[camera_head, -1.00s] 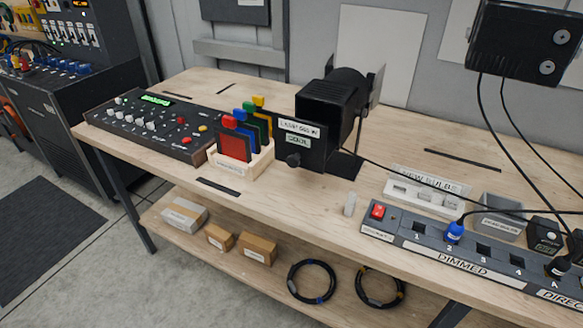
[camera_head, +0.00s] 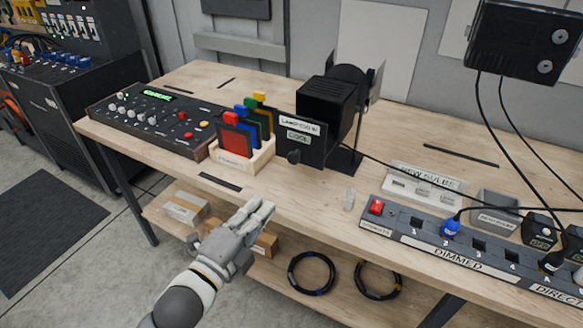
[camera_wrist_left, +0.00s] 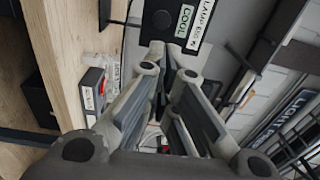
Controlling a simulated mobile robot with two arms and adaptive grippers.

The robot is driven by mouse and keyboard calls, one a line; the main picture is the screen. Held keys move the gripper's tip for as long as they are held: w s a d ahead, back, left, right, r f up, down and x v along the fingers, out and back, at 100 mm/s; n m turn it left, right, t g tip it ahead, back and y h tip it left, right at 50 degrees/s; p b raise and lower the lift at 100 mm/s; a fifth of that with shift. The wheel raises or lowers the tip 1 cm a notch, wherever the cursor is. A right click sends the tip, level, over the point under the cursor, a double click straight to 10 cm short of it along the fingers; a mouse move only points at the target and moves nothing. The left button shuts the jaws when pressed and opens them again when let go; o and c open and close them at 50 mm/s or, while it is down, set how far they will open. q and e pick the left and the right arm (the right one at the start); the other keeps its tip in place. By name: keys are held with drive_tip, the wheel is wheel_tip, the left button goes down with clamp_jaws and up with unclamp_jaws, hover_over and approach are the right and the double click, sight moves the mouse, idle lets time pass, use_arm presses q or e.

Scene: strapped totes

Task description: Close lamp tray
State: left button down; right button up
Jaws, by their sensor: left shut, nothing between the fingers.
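The lamp (camera_head: 327,98) is a black housing on a stand at the back of the wooden bench. Its tray's black front panel (camera_head: 311,158) faces the front of the bench, with labels reading COOL and LAMP and a round knob (camera_head: 294,156). How far the tray stands out is hard to tell. In the left wrist view the panel (camera_wrist_left: 208,22) is at the top, beyond the fingertips. My left gripper (camera_head: 262,210) is shut and empty, in front of the bench edge, below and left of the panel, apart from it. It also shows in the left wrist view (camera_wrist_left: 170,52). My right gripper is out of view.
A wooden holder (camera_head: 240,163) with coloured filters stands left of the panel, beside a control console (camera_head: 155,118). A dimmer strip (camera_head: 465,250) with cables and a bulb box (camera_head: 425,185) lie to the right. A cable runs from the lamp across the bench.

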use_arm(q)
drive_tip(key=p, duration=0.3)
approach(303, 155)
drive_tip(key=x, duration=0.3)
drive_tip(key=shift+w+d+r+p, duration=0.15)
drive_tip(key=shift+w+d+p, duration=0.15)
drive_tip(key=shift+w+p, duration=0.05)
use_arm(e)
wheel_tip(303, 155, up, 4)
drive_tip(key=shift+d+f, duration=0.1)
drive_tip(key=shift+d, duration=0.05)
use_arm(q)
drive_tip(key=b+x, duration=0.3)
drive_tip(key=x, duration=0.4)
drive_tip(key=shift+w+d, duration=0.15)
drive_tip(key=shift+w, duration=0.25)
drive_tip(key=x, duration=0.2)
drive_tip(key=shift+w+r, duration=0.1)
drive_tip(key=shift+w, duration=0.15)
drive_tip(key=shift+d+r, duration=0.1)
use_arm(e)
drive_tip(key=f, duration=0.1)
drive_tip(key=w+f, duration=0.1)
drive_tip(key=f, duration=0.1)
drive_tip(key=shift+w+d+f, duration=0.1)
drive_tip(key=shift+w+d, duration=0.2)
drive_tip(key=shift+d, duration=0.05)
